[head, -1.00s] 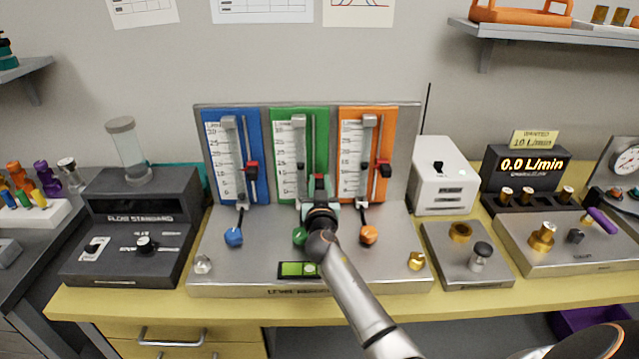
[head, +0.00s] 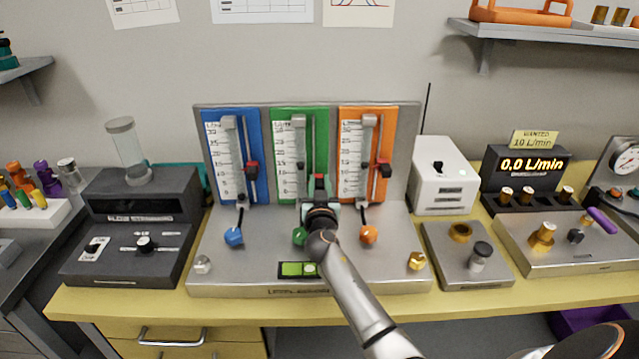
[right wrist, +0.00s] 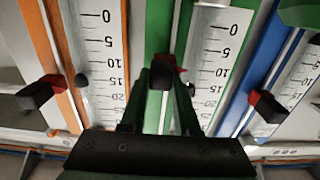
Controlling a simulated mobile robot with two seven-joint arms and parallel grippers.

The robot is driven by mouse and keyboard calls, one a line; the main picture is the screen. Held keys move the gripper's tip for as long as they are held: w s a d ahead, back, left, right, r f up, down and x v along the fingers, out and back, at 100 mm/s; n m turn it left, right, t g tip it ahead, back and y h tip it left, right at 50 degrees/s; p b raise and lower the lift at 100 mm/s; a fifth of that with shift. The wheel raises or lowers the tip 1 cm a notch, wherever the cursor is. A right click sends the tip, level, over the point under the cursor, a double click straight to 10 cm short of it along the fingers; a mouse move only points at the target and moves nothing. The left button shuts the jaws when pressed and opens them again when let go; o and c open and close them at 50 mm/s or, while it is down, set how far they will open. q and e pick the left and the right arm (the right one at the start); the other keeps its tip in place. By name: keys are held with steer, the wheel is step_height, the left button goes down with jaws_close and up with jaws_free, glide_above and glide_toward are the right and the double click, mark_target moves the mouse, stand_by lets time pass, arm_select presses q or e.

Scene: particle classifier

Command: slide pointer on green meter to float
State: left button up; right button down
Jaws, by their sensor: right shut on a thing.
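The green meter (head: 283,150) stands in the middle of the panel, with a white scale and a clear tube. Its small dark float (head: 300,166) sits partway up the tube; it also shows in the right wrist view (right wrist: 190,89). The red and black pointer (right wrist: 163,72) is on the slide rail right of the tube in the head view, a little lower than the float. My right gripper (head: 319,192) is shut on the pointer, with its fingers on either side in the right wrist view (right wrist: 158,108). My left gripper is not in view.
The blue meter (head: 257,130) and orange meter (head: 379,130) stand close on either side, each with its own protruding pointer. Blue, green and orange knobs sit below. A green level (head: 297,269) lies at the panel front. A white box (head: 443,180) stands to the right.

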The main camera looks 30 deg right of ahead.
steer(key=shift+r, duration=0.15)
step_height(320, 180, up, 5)
steer(key=p, duration=0.2)
steer(key=shift+p, duration=0.4)
steer(key=shift+f, duration=0.45)
steer(key=c, duration=0.9)
jaws_free()
